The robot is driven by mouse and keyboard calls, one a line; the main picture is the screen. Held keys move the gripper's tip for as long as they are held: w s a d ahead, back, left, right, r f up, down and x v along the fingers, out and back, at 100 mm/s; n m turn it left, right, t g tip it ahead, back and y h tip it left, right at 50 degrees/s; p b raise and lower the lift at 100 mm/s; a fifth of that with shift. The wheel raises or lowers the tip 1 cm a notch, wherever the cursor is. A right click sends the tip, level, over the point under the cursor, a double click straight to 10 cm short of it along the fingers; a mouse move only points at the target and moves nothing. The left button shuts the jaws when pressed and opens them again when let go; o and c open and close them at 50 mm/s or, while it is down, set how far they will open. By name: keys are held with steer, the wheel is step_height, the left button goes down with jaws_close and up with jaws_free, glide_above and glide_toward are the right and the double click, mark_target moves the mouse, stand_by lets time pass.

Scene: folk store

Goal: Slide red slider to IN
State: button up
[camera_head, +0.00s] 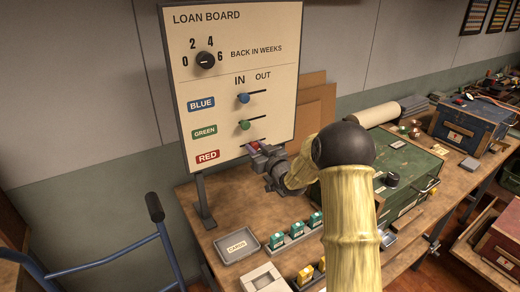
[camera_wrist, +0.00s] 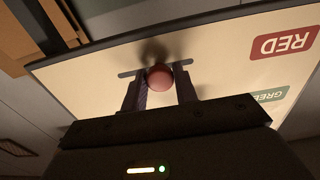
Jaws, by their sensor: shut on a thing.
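The loan board (camera_head: 235,165) stands upright at the back of the bench, with IN marked on the left and OUT on the right. My gripper (camera_head: 260,150) is at the red row, its fingers on both sides of the round red slider knob (camera_wrist: 160,77) and shut on it. In the wrist view the knob sits partway along its slot, with bare slot showing on both sides. That view is turned, so the RED label (camera_wrist: 284,43) is at the right. In the head view my gripper hides much of the red slot.
The blue (camera_head: 243,98) and green (camera_head: 245,125) slider knobs sit at the left, IN side. A week dial (camera_head: 205,60) is above. A cards tray (camera_head: 222,252), small boxes (camera_head: 277,240) and a green case (camera_head: 413,165) stand on the bench.

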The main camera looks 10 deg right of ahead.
steer(key=shift+s+a+b, duration=0.3)
steer(key=shift+a, duration=0.4)
steer(key=shift+s+a+b, duration=0.3)
steer(key=shift+a, duration=0.35)
steer(key=o, duration=0.9)
steer(key=b, duration=0.3)
glide_toward(243, 146)
steer(key=v, duration=0.2)
steer(key=shift+s+d, duration=0.2)
steer(key=shift+s, duration=0.1)
